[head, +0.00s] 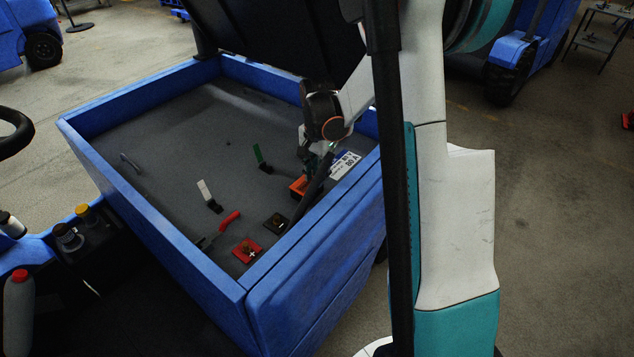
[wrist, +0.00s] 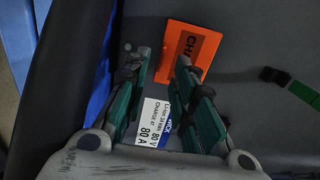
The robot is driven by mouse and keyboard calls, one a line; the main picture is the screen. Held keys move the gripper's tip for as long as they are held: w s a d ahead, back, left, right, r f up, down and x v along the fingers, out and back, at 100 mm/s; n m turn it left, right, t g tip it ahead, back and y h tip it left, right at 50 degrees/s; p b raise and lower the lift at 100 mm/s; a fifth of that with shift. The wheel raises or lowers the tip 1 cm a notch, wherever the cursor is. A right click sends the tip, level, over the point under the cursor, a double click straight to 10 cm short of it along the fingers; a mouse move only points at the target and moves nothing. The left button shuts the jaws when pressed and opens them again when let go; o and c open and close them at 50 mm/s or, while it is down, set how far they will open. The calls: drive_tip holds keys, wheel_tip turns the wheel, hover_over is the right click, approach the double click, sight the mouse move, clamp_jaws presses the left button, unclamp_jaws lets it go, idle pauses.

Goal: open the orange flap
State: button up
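The orange flap (wrist: 188,52) lies in the wrist view just beyond my fingertips, with dark lettering on it, partly covered by the right finger. It looks closed, lying near flat. In the head view the orange flap (head: 298,186) is low in the blue bin near its right wall, partly hidden by a dark bar and my arm. My gripper (wrist: 163,62) is open, its two green-and-black fingers apart with nothing between them. In the head view my gripper (head: 312,165) is above and close to the flap. Whether a fingertip touches the flap I cannot tell.
A white label (wrist: 158,122) lies beneath the fingers. The blue bin (head: 165,215) has raised walls. Inside stand a green-tipped lever (head: 258,155), a white-tipped lever (head: 205,190), a red-handled lever (head: 229,221) and a red terminal (head: 247,251). A dark lid rises above the back.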

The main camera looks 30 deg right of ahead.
drive_tip(key=shift+f, duration=1.2)
clamp_jaws()
